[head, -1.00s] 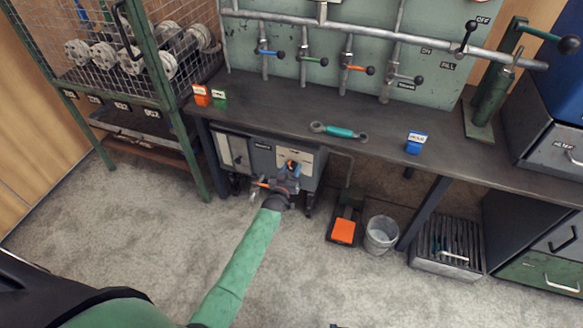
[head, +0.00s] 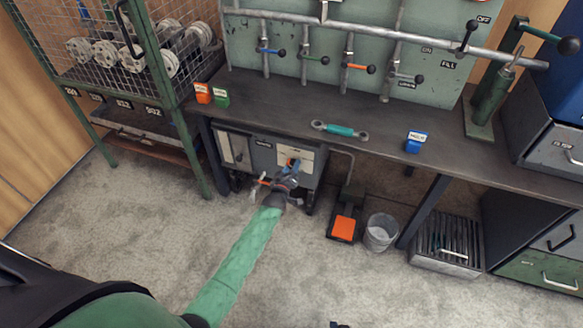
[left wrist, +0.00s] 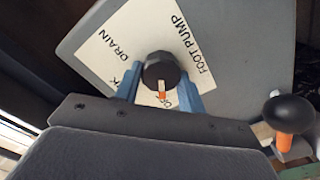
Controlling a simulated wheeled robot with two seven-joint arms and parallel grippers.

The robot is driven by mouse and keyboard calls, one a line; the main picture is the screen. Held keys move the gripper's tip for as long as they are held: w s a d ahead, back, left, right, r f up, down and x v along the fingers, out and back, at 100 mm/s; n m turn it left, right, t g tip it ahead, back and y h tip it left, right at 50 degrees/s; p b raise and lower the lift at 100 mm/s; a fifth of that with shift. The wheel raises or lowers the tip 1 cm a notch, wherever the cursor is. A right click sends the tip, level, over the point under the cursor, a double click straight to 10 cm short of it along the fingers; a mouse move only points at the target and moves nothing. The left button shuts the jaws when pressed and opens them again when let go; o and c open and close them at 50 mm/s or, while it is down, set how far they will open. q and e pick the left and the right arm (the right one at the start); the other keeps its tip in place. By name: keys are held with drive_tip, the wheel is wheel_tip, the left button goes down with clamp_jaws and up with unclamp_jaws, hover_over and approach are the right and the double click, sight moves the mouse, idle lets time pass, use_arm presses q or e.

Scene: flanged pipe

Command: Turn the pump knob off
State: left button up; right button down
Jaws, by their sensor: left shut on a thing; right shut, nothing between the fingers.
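The pump knob (left wrist: 160,72) is a round black knob with an orange pointer mark. It sits on a pale label plate (left wrist: 115,40) reading DRAIN and FOOT PUMP; another label by the pointer is partly hidden. The pointer faces down in the left wrist view. My left gripper (left wrist: 160,88) has its blue fingers on either side of the knob and is shut on it. In the head view my left gripper (head: 291,170) reaches the pump box (head: 262,155) under the bench. Only a dark tip of my right gripper (head: 340,324) shows at the bottom edge, apart from everything.
A lever with a black ball end (left wrist: 290,113) stands close to the left gripper's right side. The bench top (head: 270,110) overhangs the pump box. An orange foot pedal (head: 343,228) and a bucket (head: 381,233) stand to the right. The carpet in front is clear.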

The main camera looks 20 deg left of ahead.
drive_tip(key=shift+w, duration=0.1)
use_arm(q)
drive_tip(key=o, duration=0.9)
drive_tip(key=shift+c, duration=0.2)
drive_tip(key=shift+o, duration=0.6)
drive_tip(key=s, duration=0.7)
drive_tip(key=shift+s+a, duration=0.15)
drive_tip(key=shift+s, duration=0.25)
use_arm(e)
drive_tip(key=shift+w+r, duration=0.4)
drive_tip(key=shift+w, duration=0.2)
